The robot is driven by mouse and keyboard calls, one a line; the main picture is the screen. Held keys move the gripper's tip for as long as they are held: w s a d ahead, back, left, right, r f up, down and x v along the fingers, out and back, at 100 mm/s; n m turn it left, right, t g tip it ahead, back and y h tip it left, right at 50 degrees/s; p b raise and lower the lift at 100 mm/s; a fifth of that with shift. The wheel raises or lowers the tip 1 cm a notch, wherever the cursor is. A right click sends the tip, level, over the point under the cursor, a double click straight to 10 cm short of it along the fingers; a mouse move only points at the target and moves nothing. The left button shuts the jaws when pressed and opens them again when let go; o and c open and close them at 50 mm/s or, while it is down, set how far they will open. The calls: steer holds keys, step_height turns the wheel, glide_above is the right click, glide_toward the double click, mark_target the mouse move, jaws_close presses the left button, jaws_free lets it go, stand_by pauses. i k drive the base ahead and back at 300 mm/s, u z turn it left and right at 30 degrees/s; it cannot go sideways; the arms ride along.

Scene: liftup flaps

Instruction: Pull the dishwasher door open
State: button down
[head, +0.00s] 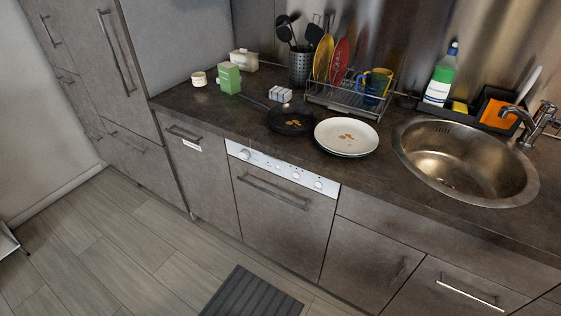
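The dishwasher door (275,222) is a grey-brown front under a white control panel (282,168) with knobs, in the middle of the head view. It looks shut, flush with the cabinet fronts beside it. A long bar handle (273,191) runs across its top. My gripper is not in view, so where it is relative to the door cannot be told.
A dark ribbed mat (252,293) lies on the floor before the door. The counter above holds a pan (290,120), plates (346,137), a dish rack (348,97) and a sink (466,160). Tall cabinets (120,75) stand left. The wooden floor (130,245) is mostly clear.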

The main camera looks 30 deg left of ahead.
mark_target(290, 223)
steer(key=u, duration=2)
steer(key=i, duration=0.75)
steer(key=z, duration=0.95)
